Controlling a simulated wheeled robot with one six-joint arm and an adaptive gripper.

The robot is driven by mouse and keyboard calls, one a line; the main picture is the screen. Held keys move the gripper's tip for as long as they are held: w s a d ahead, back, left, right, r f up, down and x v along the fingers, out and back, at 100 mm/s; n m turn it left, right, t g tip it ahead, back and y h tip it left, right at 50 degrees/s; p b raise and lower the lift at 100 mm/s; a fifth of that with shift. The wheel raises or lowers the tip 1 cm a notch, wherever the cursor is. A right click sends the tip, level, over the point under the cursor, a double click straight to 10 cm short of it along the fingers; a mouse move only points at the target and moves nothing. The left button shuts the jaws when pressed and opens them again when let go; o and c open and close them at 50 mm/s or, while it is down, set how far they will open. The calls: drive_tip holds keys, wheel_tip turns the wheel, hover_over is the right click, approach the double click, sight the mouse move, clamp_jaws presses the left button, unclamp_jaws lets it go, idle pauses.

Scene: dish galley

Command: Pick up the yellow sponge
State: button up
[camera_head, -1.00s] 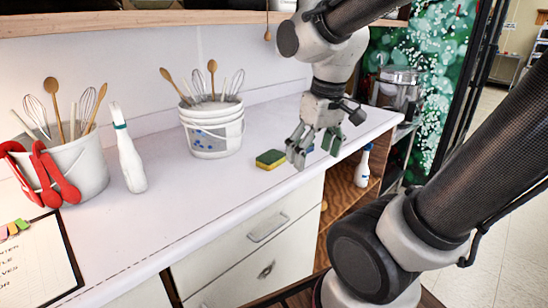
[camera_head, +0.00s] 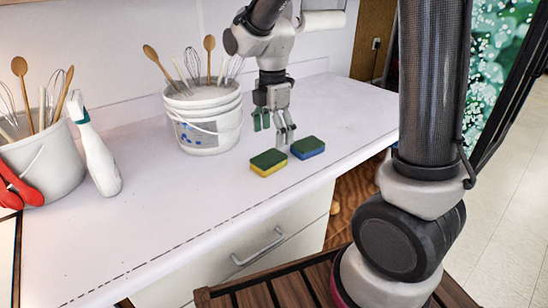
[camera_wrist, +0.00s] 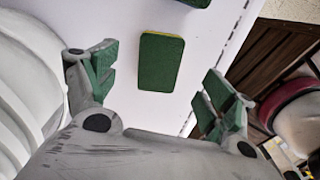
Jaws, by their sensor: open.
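The yellow sponge (camera_head: 268,163) has a green top and lies flat on the white counter, right of the front of the white bucket. In the wrist view the yellow sponge (camera_wrist: 160,62) shows its green face and a thin yellow edge, ahead of and between the spread fingers. My gripper (camera_head: 273,128) is open and empty, above the counter just behind the sponges in the head view. In the wrist view my gripper (camera_wrist: 158,78) shows green-padded fingers wide apart. No finger visibly grips the sponge.
A blue sponge (camera_head: 307,148) with a green top lies close to the right. The white bucket (camera_head: 206,125) of utensils stands left of my gripper. A white spray bottle (camera_head: 99,160) and another bucket (camera_head: 50,165) stand further left. The counter's front left is clear.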

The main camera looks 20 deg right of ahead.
sight(271, 157)
drive_tip(key=shift+n, duration=0.7)
drive_tip(key=shift+f, duration=0.45)
drive_tip(key=f, duration=0.7)
drive_tip(key=shift+s+a, duration=0.2)
drive_tip(key=shift+a, duration=0.15)
drive_tip(key=shift+r, duration=0.1)
drive_tip(key=c, duration=0.8)
